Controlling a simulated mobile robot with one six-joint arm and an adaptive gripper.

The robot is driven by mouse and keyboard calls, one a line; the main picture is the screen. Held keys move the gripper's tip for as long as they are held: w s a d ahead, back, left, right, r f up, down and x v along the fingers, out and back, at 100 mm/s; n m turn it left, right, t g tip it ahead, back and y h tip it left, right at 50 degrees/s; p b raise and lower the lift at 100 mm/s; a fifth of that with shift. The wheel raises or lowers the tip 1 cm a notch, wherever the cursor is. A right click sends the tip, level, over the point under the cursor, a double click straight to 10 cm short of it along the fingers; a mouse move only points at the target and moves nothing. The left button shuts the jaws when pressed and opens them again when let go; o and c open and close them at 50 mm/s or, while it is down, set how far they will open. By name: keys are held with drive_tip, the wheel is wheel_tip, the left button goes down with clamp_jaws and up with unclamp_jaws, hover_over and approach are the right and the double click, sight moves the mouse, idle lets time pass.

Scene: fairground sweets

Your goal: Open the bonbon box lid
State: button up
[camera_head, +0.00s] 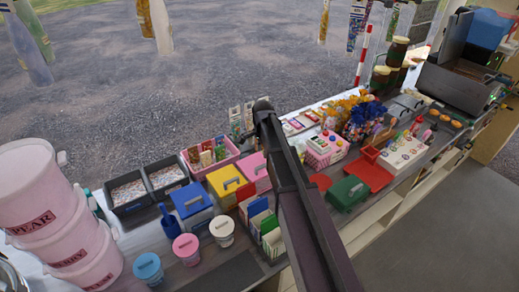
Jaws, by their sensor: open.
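Several lidded boxes with handles stand on the counter, and I cannot tell which is the bonbon box. A blue box (188,201), a yellow box (225,189) and a pink box (253,174) form a row left of my arm. A green box (347,194) stands right of my arm. All of their lids look shut. My dark arm crosses the middle of the view from the bottom edge to a rounded joint beside the boxes. My gripper does not show.
Pink PEAR tubs (36,188) stand at the far left. Two dark trays (131,210) lie behind a pink tub (186,255). A red tray (374,180) and a pink patterned box (325,159) lie right of my arm. The counter is crowded.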

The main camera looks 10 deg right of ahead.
sight(262, 166)
idle(0.3)
wheel_tip(262, 166, down, 9)
drive_tip(key=b, duration=0.9)
drive_tip(key=shift+a+r, duration=0.1)
drive_tip(key=shift+s, duration=0.1)
drive_tip(key=c, duration=0.7)
drive_tip(key=shift+o, duration=0.2)
drive_tip(key=shift+r, duration=0.15)
drive_tip(key=shift+o, duration=0.2)
drive_tip(key=p, duration=0.1)
drive_tip(key=w+r+p, duration=0.1)
drive_tip(key=r, duration=0.1)
drive_tip(key=shift+w+a+r+p, duration=0.15)
drive_tip(key=shift+a+r+p, duration=0.1)
drive_tip(key=shift+p, duration=0.15)
drive_tip(key=shift+w+a+r, duration=0.1)
drive_tip(key=shift+w+r, duration=0.05)
drive_tip(key=shift+w, duration=0.05)
